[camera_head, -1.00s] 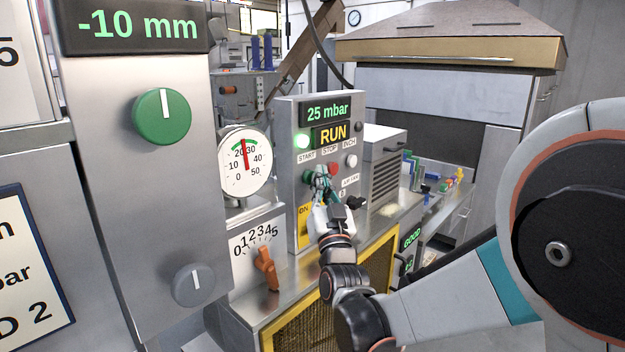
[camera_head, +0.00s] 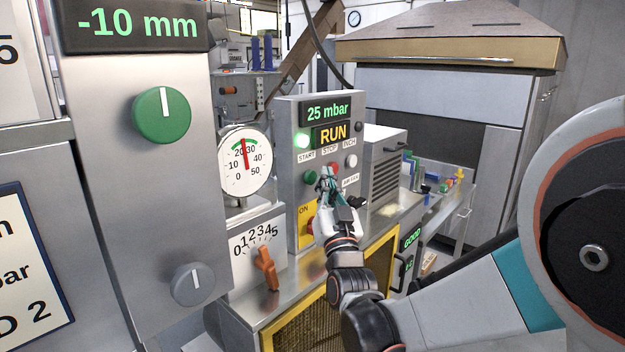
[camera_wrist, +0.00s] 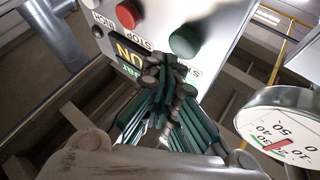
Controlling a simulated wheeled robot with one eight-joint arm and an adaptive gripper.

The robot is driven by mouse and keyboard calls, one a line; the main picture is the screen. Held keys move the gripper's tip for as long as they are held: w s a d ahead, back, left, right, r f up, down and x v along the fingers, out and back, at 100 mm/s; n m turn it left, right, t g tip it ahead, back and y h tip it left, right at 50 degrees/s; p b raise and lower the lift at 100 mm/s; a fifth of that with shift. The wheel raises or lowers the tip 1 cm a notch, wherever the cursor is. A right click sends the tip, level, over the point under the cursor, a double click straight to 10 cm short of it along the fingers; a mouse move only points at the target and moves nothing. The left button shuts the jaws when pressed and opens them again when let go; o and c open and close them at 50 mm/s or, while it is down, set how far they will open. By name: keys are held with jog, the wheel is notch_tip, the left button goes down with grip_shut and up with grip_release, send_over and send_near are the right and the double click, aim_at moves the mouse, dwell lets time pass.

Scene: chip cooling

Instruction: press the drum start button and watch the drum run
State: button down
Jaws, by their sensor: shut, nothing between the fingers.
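The control panel (camera_head: 287,190) stands in the middle of the head view. The green button (camera_head: 310,177) sits under the START label; in the wrist view the green button (camera_wrist: 186,40) is clear of my fingers. A red button (camera_head: 337,168) is beside it. My gripper (camera_head: 327,174) is shut and empty, just in front of the panel, right of the green button. Its fingertips (camera_wrist: 165,72) show in the wrist view. I cannot make out the drum itself.
A round gauge (camera_head: 245,160) stands left of the panel, its needle near 25. Below are an orange selector (camera_head: 266,267) and a yellow-framed mesh guard (camera_head: 383,262). A grey column with a green knob (camera_head: 162,116) is close on the left.

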jog(key=s+d, duration=0.1)
jog(key=d, duration=0.1)
jog(key=s+d, duration=0.2)
dwell(0.7)
dwell(0.4)
